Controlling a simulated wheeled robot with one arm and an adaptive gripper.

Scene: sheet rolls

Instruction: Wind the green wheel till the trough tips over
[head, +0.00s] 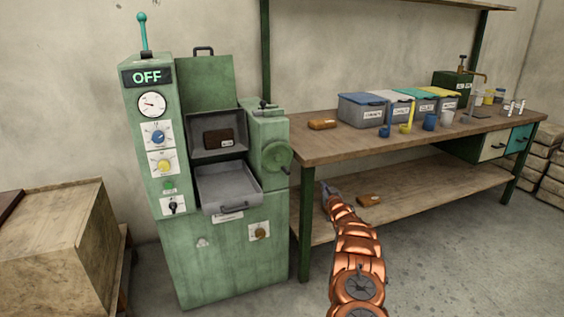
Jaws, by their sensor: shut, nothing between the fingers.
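The green wheel (277,156) is on the right side of the green machine (235,250), with a small handle near its lower right rim. A grey metal trough (228,188) with a front handle sits below the machine's opening; it looks empty and roughly level, sloping slightly to the front. My gripper (325,188) is small in view at the end of the copper arm, right of the machine and below the wheel, in front of the bench's lower shelf. It is shut and empty, apart from the wheel.
The machine's display (147,77) reads OFF, and a teal lever (143,32) stands upright on top. A wooden bench (330,150) to the right carries bins, cups and a brown block (322,124). Another brown block (368,200) lies on the lower shelf. A wooden crate (55,240) stands left.

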